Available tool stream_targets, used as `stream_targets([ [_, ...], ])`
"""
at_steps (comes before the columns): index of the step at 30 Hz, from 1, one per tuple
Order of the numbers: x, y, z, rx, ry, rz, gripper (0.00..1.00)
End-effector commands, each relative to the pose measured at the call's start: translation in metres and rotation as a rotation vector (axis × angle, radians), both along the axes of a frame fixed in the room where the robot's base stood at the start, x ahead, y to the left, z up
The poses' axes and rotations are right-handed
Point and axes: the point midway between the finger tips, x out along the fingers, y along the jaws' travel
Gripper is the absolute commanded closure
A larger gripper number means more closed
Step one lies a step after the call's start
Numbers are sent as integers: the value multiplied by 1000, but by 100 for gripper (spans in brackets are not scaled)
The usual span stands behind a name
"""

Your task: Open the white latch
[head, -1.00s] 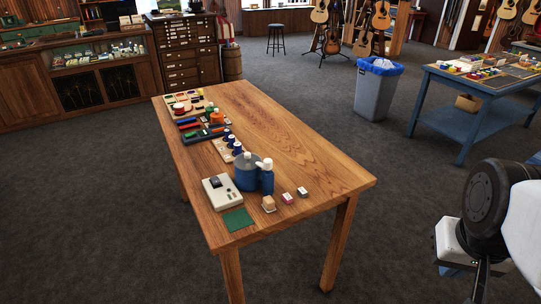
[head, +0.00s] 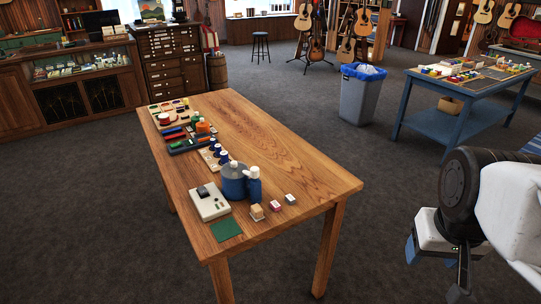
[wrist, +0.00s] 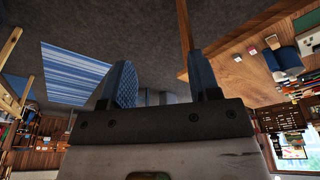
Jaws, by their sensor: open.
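I cannot make out a white latch in either view. My gripper (wrist: 156,76) shows in the wrist view with its two blue-grey fingers apart and nothing between them. In the head view my arm is at the right edge, off the near right side of the wooden table (head: 290,150) and apart from it. A beige box-shaped device (head: 210,202) with a dark panel lies at the table's near left. A blue-and-grey canister (head: 233,181) stands beside it.
A green mat (head: 226,229) and small blocks (head: 275,205) lie near the table's front. Parts trays (head: 175,112) line its left side. A grey bin (head: 360,98) and a blue workbench (head: 440,119) stand to the right. The table's right half is clear.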

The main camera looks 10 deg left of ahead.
Motion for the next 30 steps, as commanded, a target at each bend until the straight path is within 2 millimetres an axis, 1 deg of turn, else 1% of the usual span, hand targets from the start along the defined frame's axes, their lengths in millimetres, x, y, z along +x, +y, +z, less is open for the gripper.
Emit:
stream_targets([
  [8,48,23,13,-32,28,212,44],
  [14,88,47,21,-58,48,391,44],
  [23,146,90,25,-94,75,659,44],
  [30,190,131,23,-120,93,874,44],
])
